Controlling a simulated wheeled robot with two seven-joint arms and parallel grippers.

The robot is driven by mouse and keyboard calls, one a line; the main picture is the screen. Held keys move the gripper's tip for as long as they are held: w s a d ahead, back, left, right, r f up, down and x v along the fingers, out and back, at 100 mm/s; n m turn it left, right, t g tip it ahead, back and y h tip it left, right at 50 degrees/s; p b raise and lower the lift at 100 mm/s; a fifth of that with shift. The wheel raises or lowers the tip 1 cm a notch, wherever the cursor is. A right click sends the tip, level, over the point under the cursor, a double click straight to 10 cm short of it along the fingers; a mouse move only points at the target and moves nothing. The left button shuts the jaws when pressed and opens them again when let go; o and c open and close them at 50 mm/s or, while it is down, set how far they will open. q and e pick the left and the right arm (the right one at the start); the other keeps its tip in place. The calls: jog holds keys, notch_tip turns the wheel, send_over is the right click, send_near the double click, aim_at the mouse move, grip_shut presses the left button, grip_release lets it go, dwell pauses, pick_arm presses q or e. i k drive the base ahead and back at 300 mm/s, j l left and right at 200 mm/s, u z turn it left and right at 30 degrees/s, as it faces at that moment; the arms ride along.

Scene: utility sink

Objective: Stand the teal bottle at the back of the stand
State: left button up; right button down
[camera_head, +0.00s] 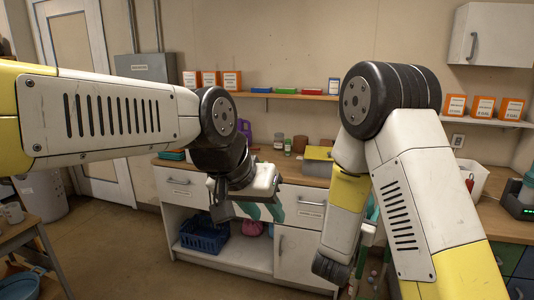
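A wooden counter (318,168) with jars and a yellow-grey box (318,158) runs along the back. A blue basket (204,234) sits on the low shelf. A white bin (472,178) stands left of the stand. Floor at left centre is clear.

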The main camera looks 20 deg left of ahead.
aim_at(262, 148)
jog(key=i+j, duration=0.45)
jog(key=i, duration=0.2)
jog(key=i+j, duration=0.95)
jog(key=i, duration=0.3)
jog(key=i+j, duration=0.5)
jog(key=i, duration=0.1)
